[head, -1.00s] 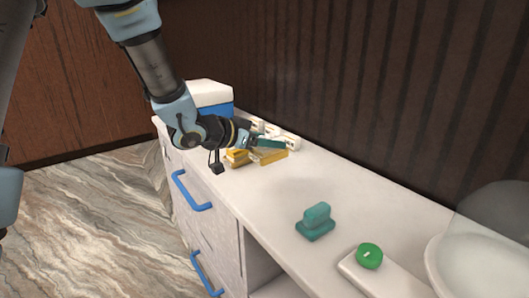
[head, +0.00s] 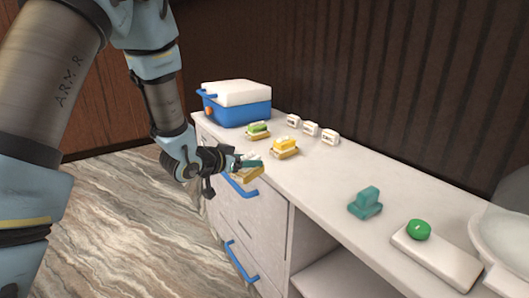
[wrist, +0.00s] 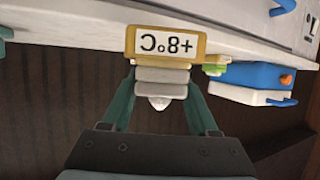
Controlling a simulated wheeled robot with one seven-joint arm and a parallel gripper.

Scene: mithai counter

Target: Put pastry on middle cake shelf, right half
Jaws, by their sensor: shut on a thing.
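My gripper (head: 246,163) is shut on a pastry (head: 250,173), held near the counter's front edge, above the drawers. In the wrist view, the teal fingers of my gripper (wrist: 165,104) stand on both sides of the pastry's pale layered body (wrist: 161,84). In the head view the fingers partly cover the pastry. I cannot make out a middle cake shelf; a white stand with a clear dome (head: 508,217) is cut off at the right edge.
A green-topped pastry (head: 258,130) and a yellow-topped pastry (head: 285,146) sit on the counter (head: 325,180). Three small white tags (head: 311,128) stand behind them. A blue-and-white cooler (head: 236,105) is at the back left. A teal block (head: 365,203) and a white slab with a green knob (head: 418,230) are nearer.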

